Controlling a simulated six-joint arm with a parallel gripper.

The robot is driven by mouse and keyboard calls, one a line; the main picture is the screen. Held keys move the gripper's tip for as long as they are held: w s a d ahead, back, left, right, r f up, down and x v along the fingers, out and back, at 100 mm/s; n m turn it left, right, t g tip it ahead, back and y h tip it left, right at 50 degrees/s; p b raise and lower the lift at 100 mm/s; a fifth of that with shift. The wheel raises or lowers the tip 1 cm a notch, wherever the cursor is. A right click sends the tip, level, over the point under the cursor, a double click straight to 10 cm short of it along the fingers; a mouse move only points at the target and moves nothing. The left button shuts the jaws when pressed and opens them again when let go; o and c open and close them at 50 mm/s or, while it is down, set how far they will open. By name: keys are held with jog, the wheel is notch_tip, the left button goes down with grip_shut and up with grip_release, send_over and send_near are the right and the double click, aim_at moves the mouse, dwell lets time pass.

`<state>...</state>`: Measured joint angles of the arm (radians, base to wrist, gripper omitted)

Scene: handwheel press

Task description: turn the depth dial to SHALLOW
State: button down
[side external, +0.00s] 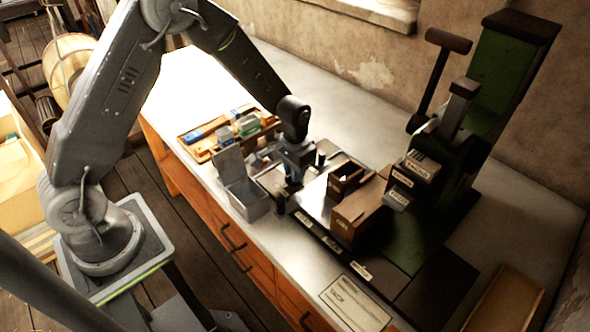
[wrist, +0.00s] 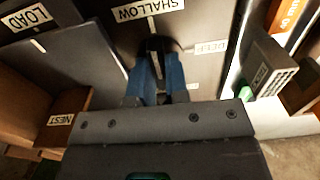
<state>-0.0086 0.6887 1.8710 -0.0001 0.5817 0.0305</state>
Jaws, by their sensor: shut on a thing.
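The depth dial (wrist: 158,44) is a dark round knob with a pale line, on a dark plate in the wrist view. A white SHALLOW label (wrist: 148,9) with a short tick lies above the dial. A second white label (wrist: 209,47), partly shaded and seeming to read DEEP, lies to its right. My gripper (wrist: 157,80) has its blue fingers shut on the dial, one on each side. The pale line runs roughly up and down between the fingers; its far end is hard to make out. In the side view my gripper (side external: 291,178) is down at the bench fixture and hides the dial.
A green press (side external: 490,85) with dark handles stands at right. A brown box (side external: 357,212) sits right of my gripper, a grey open bin (side external: 246,200) left. A paper card (side external: 355,303) lies in front.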

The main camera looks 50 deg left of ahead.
dwell(0.6)
jog(key=c, duration=1.1)
grip_release()
jog(key=shift+r, duration=6.95)
jog(key=s+r+t, duration=0.3)
jog(key=s+r, duration=0.6)
jog(key=r, duration=0.1)
jog(key=s+r+t, duration=0.1)
jog(key=s, duration=0.3)
jog(key=s+r, duration=0.1)
jog(key=s, duration=0.3)
jog(key=s+t, duration=0.1)
jog(key=s, duration=0.4)
jog(key=shift+s+d+r+t, duration=0.1)
jog(key=shift+d+r+t, duration=0.1)
jog(key=shift+r+t, duration=0.15)
